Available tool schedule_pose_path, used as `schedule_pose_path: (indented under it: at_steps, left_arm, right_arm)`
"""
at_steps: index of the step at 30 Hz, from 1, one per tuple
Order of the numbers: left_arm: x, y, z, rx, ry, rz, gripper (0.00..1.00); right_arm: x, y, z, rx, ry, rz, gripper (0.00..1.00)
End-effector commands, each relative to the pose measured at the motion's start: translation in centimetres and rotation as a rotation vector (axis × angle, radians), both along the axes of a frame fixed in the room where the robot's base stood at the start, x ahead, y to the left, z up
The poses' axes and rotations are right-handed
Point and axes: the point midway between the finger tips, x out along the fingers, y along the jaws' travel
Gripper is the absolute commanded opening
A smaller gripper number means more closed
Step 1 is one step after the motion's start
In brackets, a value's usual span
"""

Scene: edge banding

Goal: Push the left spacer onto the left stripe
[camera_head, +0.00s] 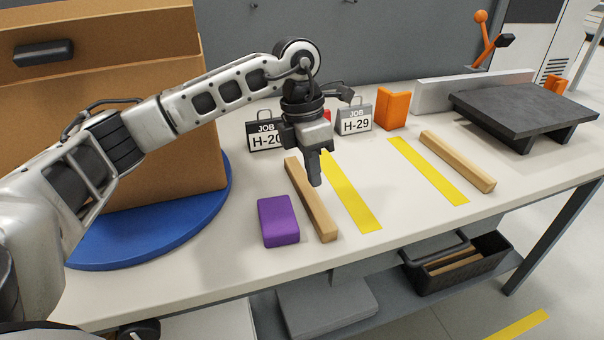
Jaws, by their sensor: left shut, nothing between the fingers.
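The left spacer (318,213), a long wooden bar, lies on the table just left of the left yellow stripe (356,199), roughly parallel to it. My left gripper (316,183) is shut and empty, pointing down over the area between the left spacer and the left stripe; it hides part of both. Whether its tip touches the spacer cannot be told. The right spacer (458,162), a similar bar, lies to the right of the right yellow stripe (430,172). My right gripper is not in view.
A purple block (278,221) lies left of the left spacer. Job signs (355,120) and an orange block (394,108) stand behind. A dark raised plate (524,106) is at the right. Table is clear between the stripes.

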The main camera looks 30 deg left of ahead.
Motion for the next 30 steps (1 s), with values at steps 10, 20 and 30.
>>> schedule_pose_path:
  at_steps: [10, 20, 30]
  left_arm:
    - [0.6, 5.6, 0.8, 0.202, -0.012, 0.071, 0.0]
    - [0.6, 5.4, -4.9, 0.197, -0.016, 0.07, 0.0]
    - [0.7, 5.4, -7.1, 0.195, -0.018, 0.069, 0.0]
  right_arm:
    - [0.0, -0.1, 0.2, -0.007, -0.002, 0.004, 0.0]
    - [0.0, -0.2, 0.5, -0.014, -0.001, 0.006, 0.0]
    - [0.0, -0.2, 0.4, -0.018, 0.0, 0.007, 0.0]
